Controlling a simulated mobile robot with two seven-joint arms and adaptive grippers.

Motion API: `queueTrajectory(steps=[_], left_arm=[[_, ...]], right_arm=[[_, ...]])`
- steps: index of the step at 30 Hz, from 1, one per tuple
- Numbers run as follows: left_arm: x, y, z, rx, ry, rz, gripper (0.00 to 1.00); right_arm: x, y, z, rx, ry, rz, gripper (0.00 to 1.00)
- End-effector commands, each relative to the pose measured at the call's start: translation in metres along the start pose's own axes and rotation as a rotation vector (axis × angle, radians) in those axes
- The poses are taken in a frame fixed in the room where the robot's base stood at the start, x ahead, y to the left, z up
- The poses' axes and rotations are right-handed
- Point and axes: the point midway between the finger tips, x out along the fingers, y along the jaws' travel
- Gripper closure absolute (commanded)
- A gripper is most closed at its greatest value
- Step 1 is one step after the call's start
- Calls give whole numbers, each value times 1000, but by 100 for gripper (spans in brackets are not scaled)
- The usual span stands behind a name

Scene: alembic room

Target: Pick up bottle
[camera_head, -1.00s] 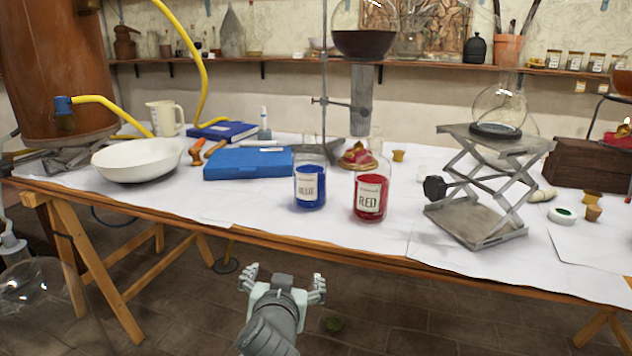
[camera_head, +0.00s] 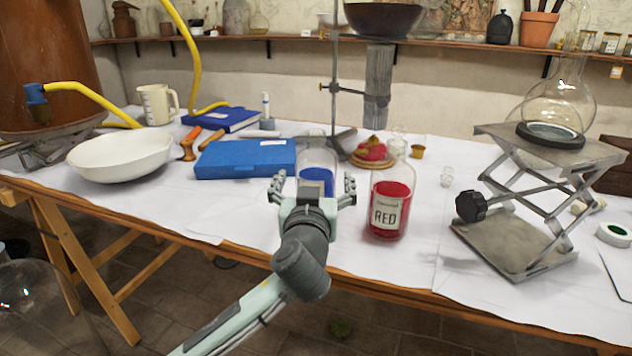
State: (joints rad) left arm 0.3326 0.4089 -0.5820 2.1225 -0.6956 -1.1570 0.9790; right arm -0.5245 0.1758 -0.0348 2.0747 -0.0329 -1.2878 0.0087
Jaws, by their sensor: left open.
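A glass bottle of blue liquid (camera_head: 317,160) stands upright on the white-covered table. Its lower part and label are hidden behind my left gripper. A bottle of red liquid (camera_head: 391,205) with a label reading RED stands upright just to its right. My left gripper (camera_head: 312,186) is open, in front of the blue bottle, with one finger on each side of it in the picture. I cannot tell whether the fingers reach around the glass or touch it. My right gripper is not in view.
A blue case (camera_head: 245,160) lies left of the bottles, with a white bowl (camera_head: 122,157) farther left. A metal lab jack (camera_head: 515,245) bearing a round flask (camera_head: 560,100) stands at right. A metal stand (camera_head: 335,110) rises behind. The table's front edge (camera_head: 400,290) runs below the bottles.

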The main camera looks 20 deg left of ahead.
Motion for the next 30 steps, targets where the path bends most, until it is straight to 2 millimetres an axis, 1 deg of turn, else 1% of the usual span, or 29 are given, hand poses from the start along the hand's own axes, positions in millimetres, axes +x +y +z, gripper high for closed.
queueTrajectory(steps=[1,3,6,9,15,17,30], left_arm=[[10,-1,-2,6,3,-2,7],[20,-1,0,5,3,-3,7],[32,0,1,3,1,-1,7],[38,0,2,2,1,0,7],[38,0,2,1,0,0,7],[38,0,2,1,0,0,13],[38,0,2,1,-1,0,67]], right_arm=[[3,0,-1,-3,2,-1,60],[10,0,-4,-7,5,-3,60],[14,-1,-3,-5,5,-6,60],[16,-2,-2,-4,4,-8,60],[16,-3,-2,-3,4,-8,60],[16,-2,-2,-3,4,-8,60],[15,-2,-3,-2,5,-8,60]])
